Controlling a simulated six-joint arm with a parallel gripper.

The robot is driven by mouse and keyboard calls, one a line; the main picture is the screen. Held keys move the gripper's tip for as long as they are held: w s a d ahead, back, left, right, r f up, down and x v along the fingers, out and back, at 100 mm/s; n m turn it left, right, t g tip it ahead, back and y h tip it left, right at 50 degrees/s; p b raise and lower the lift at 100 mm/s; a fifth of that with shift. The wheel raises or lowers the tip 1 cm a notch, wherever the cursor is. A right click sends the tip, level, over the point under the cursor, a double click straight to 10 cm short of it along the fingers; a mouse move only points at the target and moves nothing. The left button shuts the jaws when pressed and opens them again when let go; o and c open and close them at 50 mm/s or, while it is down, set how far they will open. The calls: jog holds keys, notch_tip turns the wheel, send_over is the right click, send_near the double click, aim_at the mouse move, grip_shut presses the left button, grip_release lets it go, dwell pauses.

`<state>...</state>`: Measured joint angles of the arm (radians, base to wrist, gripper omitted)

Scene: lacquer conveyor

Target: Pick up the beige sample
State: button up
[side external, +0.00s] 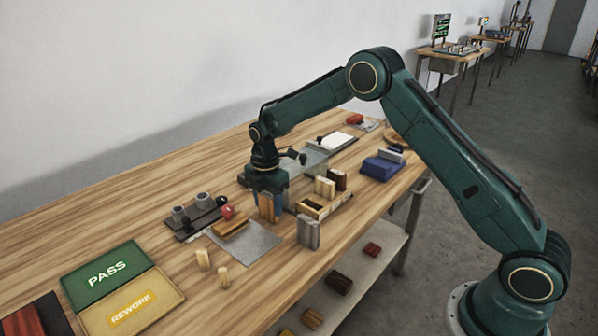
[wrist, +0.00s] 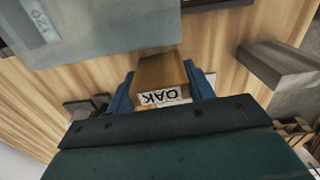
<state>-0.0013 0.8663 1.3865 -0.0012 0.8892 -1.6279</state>
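My gripper (side external: 268,200) points down over the middle of the workbench. In the wrist view its blue fingers (wrist: 160,88) lie along both sides of a tan-brown block with an OAK label (wrist: 158,75), with no clear gap on either side. This block also shows under my gripper in the side view (side external: 267,208), upright, at or very near the bench top. I cannot tell by colour alone which block is the beige sample.
A grey block (side external: 308,231) stands close on the right. A grey plate (side external: 259,243) with wooden pieces lies in front.

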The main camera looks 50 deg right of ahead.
jog(key=shift+r, duration=0.1)
notch_tip(320, 180, up, 20)
jog(key=shift+f, duration=0.1)
dwell(0.9)
